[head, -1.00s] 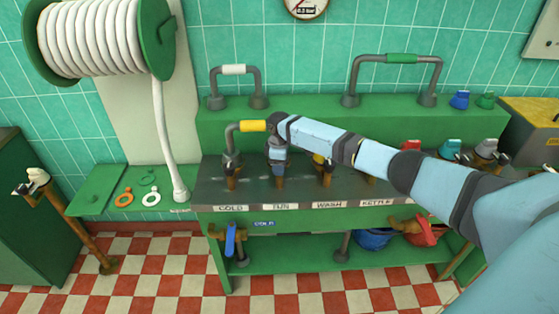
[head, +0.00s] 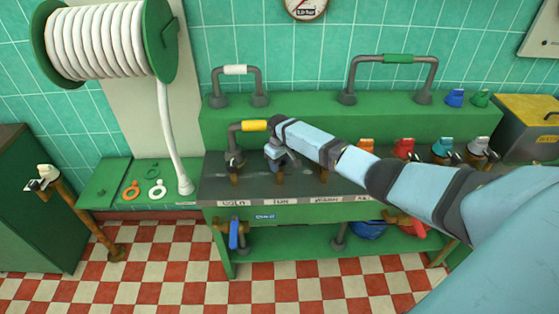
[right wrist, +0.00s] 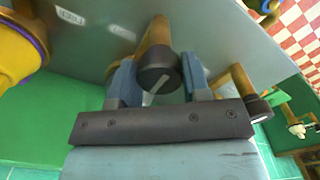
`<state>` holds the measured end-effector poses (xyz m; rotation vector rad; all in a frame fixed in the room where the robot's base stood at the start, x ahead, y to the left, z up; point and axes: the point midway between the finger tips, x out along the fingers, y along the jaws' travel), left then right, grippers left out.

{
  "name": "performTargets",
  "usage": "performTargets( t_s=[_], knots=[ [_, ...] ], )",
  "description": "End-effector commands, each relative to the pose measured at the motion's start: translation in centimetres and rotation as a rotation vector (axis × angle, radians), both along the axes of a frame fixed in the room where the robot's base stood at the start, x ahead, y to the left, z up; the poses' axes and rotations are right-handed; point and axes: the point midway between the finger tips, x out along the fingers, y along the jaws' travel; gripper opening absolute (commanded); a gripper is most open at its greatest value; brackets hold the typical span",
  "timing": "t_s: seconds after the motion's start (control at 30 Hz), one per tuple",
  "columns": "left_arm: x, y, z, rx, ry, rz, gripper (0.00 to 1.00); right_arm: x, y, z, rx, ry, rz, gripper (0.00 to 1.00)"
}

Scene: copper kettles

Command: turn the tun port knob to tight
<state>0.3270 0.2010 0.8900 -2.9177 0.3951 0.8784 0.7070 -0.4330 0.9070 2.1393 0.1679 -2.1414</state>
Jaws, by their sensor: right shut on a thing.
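The tun port knob (right wrist: 152,78) is dark and round with a pale pointer line, at the end of a brass pipe (right wrist: 158,32). In the right wrist view it sits between the two blue fingers of my right gripper (right wrist: 157,72), which is shut on it. In the head view my right gripper (head: 277,160) reaches down at the port above the TUN label (head: 281,201); the gripper hides the knob there. I cannot read any tight mark. My left gripper is not in view.
The cold port (head: 235,162) with a yellow-sleeved pipe (head: 255,125) stands close to the left. In the right wrist view a yellow fitting (right wrist: 18,50) is near on the left. Orange, red (head: 404,147) and teal fittings line the bench to the right.

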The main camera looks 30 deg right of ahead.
Motion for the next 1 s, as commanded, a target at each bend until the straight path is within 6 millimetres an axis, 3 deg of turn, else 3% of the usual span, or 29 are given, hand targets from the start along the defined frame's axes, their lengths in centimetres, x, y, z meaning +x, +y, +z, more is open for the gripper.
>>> performTargets(
  t_s=[0.53, 0.57, 0.63, 1.0],
  knots=[
    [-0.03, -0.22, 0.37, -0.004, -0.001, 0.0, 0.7, 0.03, 0.02, 0.0, 0.0, -0.001, -0.025, 0.2],
    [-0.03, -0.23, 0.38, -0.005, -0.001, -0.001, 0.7, 0.03, 0.02, 0.01, 0.0, -0.001, -0.025, 0.5],
    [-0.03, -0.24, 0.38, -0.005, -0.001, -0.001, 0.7, 0.03, 0.02, 0.01, 0.0, -0.001, -0.024, 0.67],
    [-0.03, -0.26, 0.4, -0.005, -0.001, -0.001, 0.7, 0.04, -0.02, 0.51, 0.0, -0.002, -0.023, 0.69]
  ],
)
